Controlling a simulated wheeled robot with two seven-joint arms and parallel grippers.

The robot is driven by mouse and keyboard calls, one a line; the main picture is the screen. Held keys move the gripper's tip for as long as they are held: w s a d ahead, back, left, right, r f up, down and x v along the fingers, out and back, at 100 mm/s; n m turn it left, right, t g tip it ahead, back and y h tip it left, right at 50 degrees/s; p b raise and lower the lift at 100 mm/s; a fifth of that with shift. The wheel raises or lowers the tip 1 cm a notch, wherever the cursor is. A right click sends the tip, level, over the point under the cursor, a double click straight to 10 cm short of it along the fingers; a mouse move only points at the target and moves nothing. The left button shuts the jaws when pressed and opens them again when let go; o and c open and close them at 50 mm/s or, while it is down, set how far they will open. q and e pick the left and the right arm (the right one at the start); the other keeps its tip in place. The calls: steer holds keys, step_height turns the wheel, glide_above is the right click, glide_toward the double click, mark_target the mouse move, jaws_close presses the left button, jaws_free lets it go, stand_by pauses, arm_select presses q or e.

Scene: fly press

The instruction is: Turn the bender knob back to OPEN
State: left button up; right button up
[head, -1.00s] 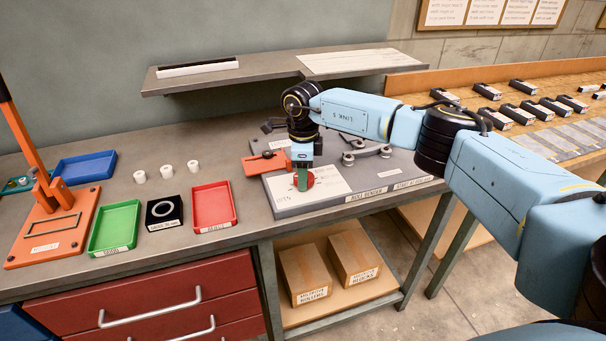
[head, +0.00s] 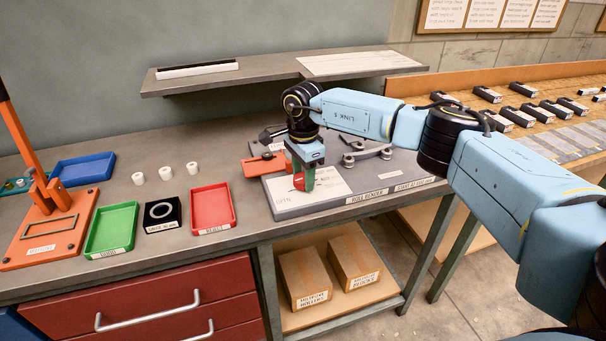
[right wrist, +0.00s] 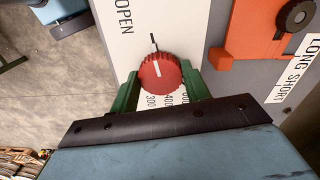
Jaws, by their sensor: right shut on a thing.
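The red bender knob (right wrist: 160,74) sits on a white dial plate (right wrist: 127,50) in the right wrist view. A white line on the knob points toward the top of that picture, near a short black mark on the plate. The word OPEN is to the upper left; the scale numbers are below, partly hidden by the gripper. My right gripper (right wrist: 163,82) has its green fingers on both sides of the knob, shut on it. In the head view the right gripper (head: 303,180) reaches down to the roll bender's plate (head: 335,182) and mostly hides the knob. My left gripper is out of view.
An orange part (head: 262,165) of the bender stands close beside the gripper. Rollers (head: 367,153) lie behind to the right. A red tray (head: 212,207), a green tray (head: 113,229) and an orange press (head: 45,225) stand to the left. A shelf (head: 285,72) hangs above.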

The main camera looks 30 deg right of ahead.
mark_target(303, 178)
steer(key=shift+r, duration=0.1)
steer(key=o, duration=1)
step_height(303, 178, up, 13)
steer(key=shift+r, duration=0.15)
stand_by(0.3)
